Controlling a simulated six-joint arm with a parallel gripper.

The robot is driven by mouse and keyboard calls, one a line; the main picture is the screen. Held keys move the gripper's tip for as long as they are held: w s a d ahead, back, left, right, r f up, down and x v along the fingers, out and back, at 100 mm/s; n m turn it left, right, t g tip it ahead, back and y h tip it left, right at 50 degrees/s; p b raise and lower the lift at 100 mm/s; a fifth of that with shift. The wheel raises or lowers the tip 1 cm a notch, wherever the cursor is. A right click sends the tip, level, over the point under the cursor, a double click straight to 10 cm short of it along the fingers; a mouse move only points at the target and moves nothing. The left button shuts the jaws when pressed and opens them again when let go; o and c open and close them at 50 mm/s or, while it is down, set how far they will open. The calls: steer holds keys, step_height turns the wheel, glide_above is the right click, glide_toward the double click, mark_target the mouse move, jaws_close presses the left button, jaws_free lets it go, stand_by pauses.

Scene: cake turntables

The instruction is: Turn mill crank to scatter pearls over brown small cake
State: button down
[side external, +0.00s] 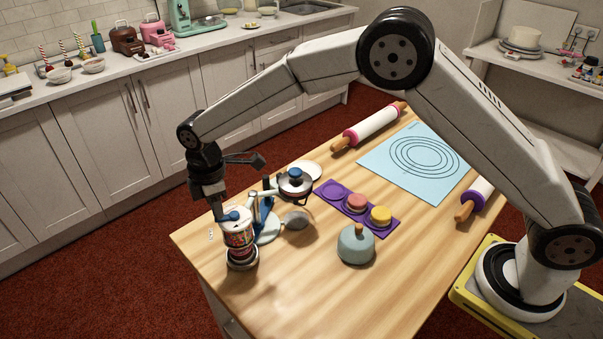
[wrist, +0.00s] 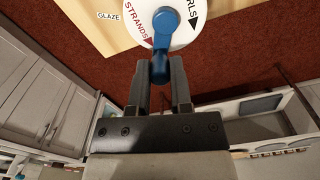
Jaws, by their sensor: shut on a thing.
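The mill (side external: 238,240) stands upright near the left corner of the table. It has a white lid with a blue crank (side external: 233,215) on top. My gripper (side external: 219,213) points down over the mill, shut on the crank's end. In the wrist view the blue crank (wrist: 163,35) reaches down from the lid's middle, its knob between my fingers (wrist: 160,72). The white lid (wrist: 184,38) shows "STRANDS" to the left and part of a word ending "RLS" to the right. I cannot make out a brown small cake or any pearls.
A purple tray (side external: 328,201) holds a pink and a yellow cake. A blue mat (side external: 397,180) and rolling pins lie farther right.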

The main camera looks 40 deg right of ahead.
steer(key=shift+d+f, duration=0.15)
steer(key=c, duration=0.5)
jaws_free()
steer(key=shift+r, duration=3.6)
